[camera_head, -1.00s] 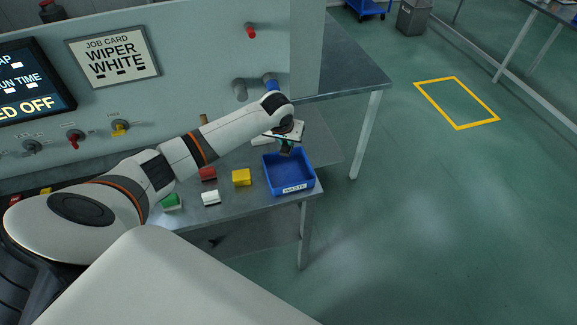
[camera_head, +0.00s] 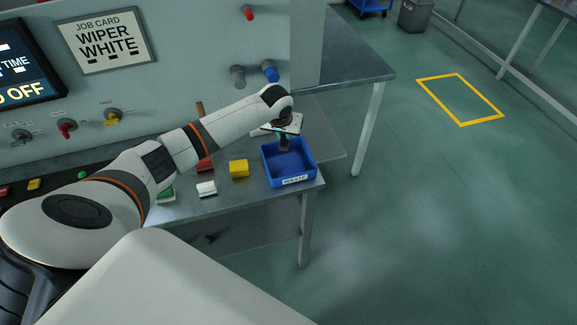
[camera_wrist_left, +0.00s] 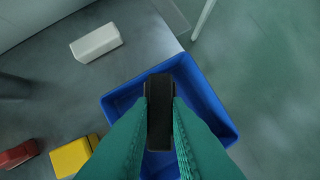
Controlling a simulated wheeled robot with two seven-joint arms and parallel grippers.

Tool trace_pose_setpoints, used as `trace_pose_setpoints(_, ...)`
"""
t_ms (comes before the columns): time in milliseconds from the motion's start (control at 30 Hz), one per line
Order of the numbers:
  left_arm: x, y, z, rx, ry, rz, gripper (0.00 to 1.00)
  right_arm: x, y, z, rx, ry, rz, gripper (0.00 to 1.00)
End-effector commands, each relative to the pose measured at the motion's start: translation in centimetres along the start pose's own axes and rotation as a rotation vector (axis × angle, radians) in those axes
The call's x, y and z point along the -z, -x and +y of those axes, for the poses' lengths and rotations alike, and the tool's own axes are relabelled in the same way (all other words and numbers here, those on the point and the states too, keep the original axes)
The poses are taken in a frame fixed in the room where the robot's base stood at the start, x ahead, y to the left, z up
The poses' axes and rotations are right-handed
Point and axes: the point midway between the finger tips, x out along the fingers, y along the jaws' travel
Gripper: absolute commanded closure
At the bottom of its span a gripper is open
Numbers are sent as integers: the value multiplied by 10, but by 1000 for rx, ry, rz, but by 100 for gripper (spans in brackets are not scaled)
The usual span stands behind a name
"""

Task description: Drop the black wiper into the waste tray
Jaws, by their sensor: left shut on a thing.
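My left gripper (camera_head: 284,138) is above the back part of the blue waste tray (camera_head: 274,178), which has a WASTE label on its front. In the left wrist view, its green fingers (camera_wrist_left: 159,112) are shut on the black wiper (camera_wrist_left: 159,130), a dark oblong block. The wiper hangs over the tray (camera_wrist_left: 216,108), with blue walls around it in the picture. In the head view the wiper is small and dark under the gripper; its gap to the tray floor is hard to judge. My right gripper is not in view.
Left of the tray on the grey table are a yellow block (camera_head: 239,168), a red block (camera_head: 204,164), a white block (camera_head: 206,189) and a green block (camera_head: 166,195). Another white block (camera_wrist_left: 96,42) lies nearer the panel (camera_head: 190,60). The table's right edge is close to the tray.

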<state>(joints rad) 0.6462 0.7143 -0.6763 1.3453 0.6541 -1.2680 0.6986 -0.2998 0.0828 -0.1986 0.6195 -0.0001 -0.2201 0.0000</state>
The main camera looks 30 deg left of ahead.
Motion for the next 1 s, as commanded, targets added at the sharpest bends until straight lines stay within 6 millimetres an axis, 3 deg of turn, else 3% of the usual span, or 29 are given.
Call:
trace_pose_setpoints(133, -1, 1, 0, 0, 0, -1, 100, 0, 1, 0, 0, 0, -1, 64)
trace_pose_setpoints(167, -1, 1, 0, 0, 0, -1, 81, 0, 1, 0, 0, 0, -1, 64)
trace_pose_setpoints(300, -1, 1, 0, 0, 0, -1, 59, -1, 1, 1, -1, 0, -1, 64)
trace_pose_setpoints(667, -1, 6, 0, 0, 0, -1, 59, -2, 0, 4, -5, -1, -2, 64)
trace_pose_setpoints(767, -2, 18, 0, 1, -1, -3, 59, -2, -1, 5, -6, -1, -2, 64)
trace_pose_setpoints(1000, -1, 69, 0, 1, -2, -5, 59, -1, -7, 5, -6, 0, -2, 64)
